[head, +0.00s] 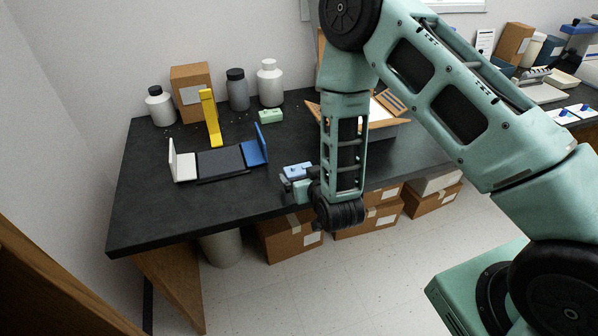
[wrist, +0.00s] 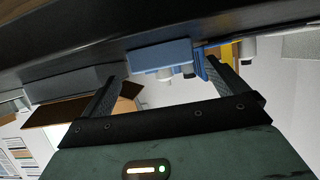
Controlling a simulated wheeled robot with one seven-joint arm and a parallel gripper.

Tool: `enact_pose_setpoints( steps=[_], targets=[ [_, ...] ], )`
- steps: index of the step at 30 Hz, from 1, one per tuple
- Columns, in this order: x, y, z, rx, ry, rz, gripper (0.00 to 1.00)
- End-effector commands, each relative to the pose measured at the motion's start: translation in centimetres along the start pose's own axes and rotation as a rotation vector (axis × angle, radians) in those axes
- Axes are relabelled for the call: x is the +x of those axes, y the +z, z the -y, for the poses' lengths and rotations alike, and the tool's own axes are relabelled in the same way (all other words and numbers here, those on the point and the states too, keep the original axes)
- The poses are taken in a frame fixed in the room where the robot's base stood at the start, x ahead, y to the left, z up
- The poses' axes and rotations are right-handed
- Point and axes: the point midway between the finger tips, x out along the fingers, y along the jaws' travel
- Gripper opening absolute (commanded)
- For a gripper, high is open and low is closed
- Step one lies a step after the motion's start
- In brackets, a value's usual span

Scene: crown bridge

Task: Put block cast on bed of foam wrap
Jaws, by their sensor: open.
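A light blue block (head: 297,170), which I take for the block cast, is on the dark table near its front edge. In the wrist view the blue block (wrist: 158,56) appears between my finger lines, ahead of the tips. My gripper (wrist: 162,72) is open, with no grip on the block visible. In the head view my gripper (head: 293,184) is low at the front edge, partly hidden by my wrist. A dark grey flat pad (head: 221,162), possibly the foam wrap, lies to the left between white, yellow and blue upright pieces.
A white upright (head: 181,163), a yellow upright (head: 210,118) and a blue upright (head: 256,145) border the pad. A green block (head: 271,116) and several bottles stand behind. The table's left front is clear.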

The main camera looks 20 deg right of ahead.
Motion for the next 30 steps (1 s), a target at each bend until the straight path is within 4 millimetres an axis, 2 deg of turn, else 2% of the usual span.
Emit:
enact_pose_setpoints(
  steps=[6, 9, 17, 18, 23, 24, 25, 26, 30],
  targets=[
    [3.1, 0.0, 0.3, 0.001, 0.001, -0.002, 0.98],
    [4.1, 0.0, 0.4, 0.001, 0.000, -0.001, 0.98],
    [4.5, 0.2, 0.4, 0.000, 0.000, 0.000, 0.98],
    [4.5, 0.2, 0.4, 0.000, 0.000, 0.000, 0.95],
    [4.5, 0.1, 0.4, 0.000, 0.000, 0.000, 0.51],
    [4.5, 0.1, 0.4, 0.000, 0.000, 0.000, 0.46],
    [4.5, 0.1, 0.4, 0.000, 0.000, 0.000, 0.46],
    [4.5, 0.1, 0.4, 0.000, 0.000, -0.001, 0.42],
    [4.5, 0.1, 0.4, 0.000, 0.000, -0.001, 0.42]
  ],
)
